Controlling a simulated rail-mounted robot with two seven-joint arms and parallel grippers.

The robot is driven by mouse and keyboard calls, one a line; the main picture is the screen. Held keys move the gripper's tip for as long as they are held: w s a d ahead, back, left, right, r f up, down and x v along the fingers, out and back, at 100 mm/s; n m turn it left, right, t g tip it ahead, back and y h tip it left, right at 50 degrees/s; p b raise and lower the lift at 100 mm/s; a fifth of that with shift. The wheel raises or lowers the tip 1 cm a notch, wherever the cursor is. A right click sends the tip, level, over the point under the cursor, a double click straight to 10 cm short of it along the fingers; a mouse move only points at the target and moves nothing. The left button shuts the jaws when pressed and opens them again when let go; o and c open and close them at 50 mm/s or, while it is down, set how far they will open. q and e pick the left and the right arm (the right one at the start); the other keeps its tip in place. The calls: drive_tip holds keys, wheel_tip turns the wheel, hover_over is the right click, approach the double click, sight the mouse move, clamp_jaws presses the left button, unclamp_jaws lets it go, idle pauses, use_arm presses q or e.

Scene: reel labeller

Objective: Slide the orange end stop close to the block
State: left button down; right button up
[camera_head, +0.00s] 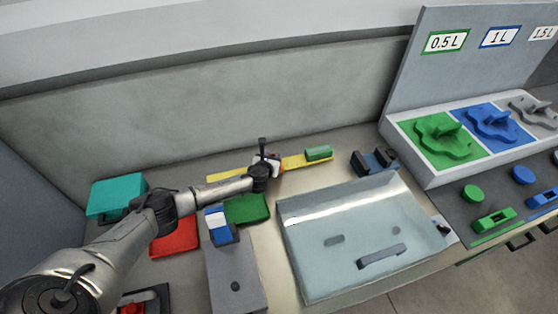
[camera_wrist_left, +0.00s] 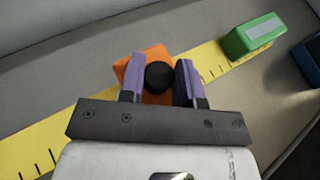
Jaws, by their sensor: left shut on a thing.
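The orange end stop (camera_wrist_left: 128,67) with a black knob (camera_wrist_left: 159,76) sits on the yellow ruler strip (camera_wrist_left: 50,129) in the left wrist view. My left gripper (camera_wrist_left: 160,80) is shut on it, with a purple finger on each side of the knob. The green block (camera_wrist_left: 252,37) lies at the right on the strip, apart from the end stop, with a gap of bare yellow between. In the head view my left gripper (camera_head: 264,168) is over the yellow strip (camera_head: 295,162), left of the green block (camera_head: 318,153), and largely hides the end stop. My right gripper is not in view.
A dark blue and black holder (camera_head: 374,161) stands right of the block. A clear-lidded tray (camera_head: 350,285) fills the middle front. Teal (camera_head: 115,196), red (camera_head: 176,238) and green (camera_head: 247,209) items lie at the left near my arm. Coloured stations (camera_head: 460,140) stand at the right.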

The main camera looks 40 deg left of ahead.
use_arm(q)
drive_tip(key=shift+w+d, duration=0.2)
drive_tip(key=shift+w, duration=0.15)
drive_tip(key=c, duration=0.8)
unclamp_jaws()
drive_tip(key=shift+s, duration=0.1)
drive_tip(key=shift+s+d+r+p, duration=0.2)
drive_tip(key=shift+s+r+p, duration=0.15)
drive_tip(key=shift+s, duration=0.15)
drive_tip(key=p+v, duration=0.1)
drive_tip(key=v, duration=0.3)
drive_tip(key=shift+s, duration=0.15)
drive_tip(key=shift+v, duration=0.95)
